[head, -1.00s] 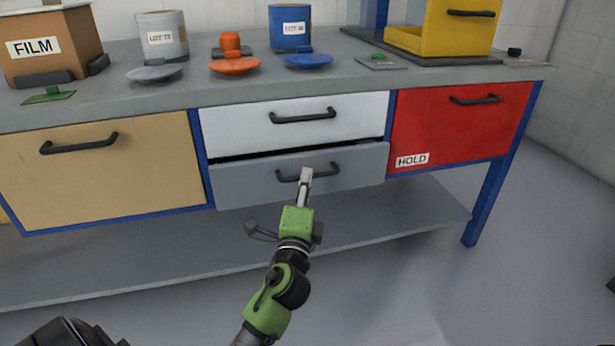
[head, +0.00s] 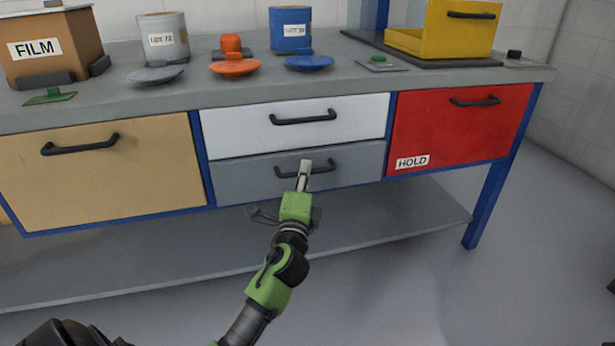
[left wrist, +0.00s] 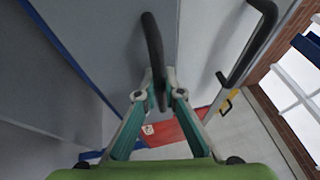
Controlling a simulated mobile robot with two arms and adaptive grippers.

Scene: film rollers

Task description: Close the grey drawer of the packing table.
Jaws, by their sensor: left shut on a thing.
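The grey drawer (head: 240,183) is in the lower middle of the packing table, under the white drawer. Its front looks flush with the table's frame. Its black bar handle (head: 325,166) also shows in the left wrist view (left wrist: 153,45). My left gripper (head: 305,170) is at this handle, and in the left wrist view its two fingers (left wrist: 160,90) are shut on the bar from either side. The fingers cover part of the handle in the head view. My right gripper is not in view.
The white drawer (head: 250,125), tan drawer (head: 100,180) and red drawer (head: 460,130) are shut around it. A low shelf (head: 400,220) runs beneath. Cans, lids, a film box and a yellow bin (head: 455,30) stand on the tabletop (head: 330,80).

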